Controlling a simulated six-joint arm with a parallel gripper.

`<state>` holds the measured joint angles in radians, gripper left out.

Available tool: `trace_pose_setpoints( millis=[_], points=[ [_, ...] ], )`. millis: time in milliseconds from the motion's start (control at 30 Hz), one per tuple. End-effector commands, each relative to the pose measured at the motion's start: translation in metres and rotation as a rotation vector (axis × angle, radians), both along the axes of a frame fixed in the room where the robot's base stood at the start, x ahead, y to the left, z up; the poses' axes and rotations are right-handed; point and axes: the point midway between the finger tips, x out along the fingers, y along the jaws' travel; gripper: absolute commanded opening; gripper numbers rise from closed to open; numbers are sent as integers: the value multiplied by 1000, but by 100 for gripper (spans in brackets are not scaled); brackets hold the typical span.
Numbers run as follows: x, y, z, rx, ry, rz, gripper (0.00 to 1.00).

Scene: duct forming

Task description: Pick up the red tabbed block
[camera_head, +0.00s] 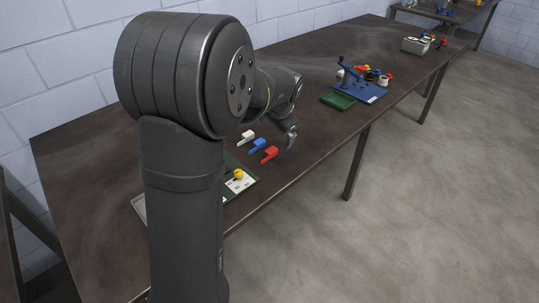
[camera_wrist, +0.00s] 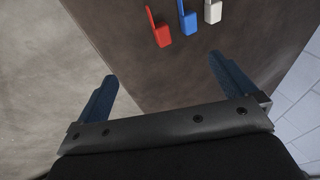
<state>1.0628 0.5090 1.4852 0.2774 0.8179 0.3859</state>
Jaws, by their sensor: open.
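The red tabbed block (camera_head: 269,154) lies on the brown table near its front edge, the nearest to that edge in a row of three. In the wrist view the red block (camera_wrist: 162,36) is at the top, left of the other two, with its thin tab pointing up the picture. My gripper (camera_head: 290,138) is above the table just right of the block in the head view. In the wrist view my gripper (camera_wrist: 163,82) has its two blue fingers wide apart, with nothing between them. The red block is beyond the fingertips, untouched.
A blue tabbed block (camera_head: 257,146) and a white one (camera_head: 246,137) lie beside the red block. A green board (camera_head: 247,184) with a yellow piece is to the near side. A green tray (camera_head: 337,100) and blue board (camera_head: 371,94) with coloured parts stand farther along the table.

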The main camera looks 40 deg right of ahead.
Motion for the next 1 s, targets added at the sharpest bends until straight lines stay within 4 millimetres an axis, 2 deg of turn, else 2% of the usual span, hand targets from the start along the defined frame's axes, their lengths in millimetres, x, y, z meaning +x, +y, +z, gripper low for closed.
trace_pose_setpoints(
  millis=[133, 467, 600, 667, 1000],
  points=[
    [-6, 3, 15, -1, -1, -1, 100],
    [-7, 4, 18, 1, 1, 0, 100],
    [-7, 4, 18, 1, 0, 0, 72],
    [-7, 4, 18, 1, 0, 0, 62],
    [-2, 7, 17, -20, 29, 35, 62]
  ],
)
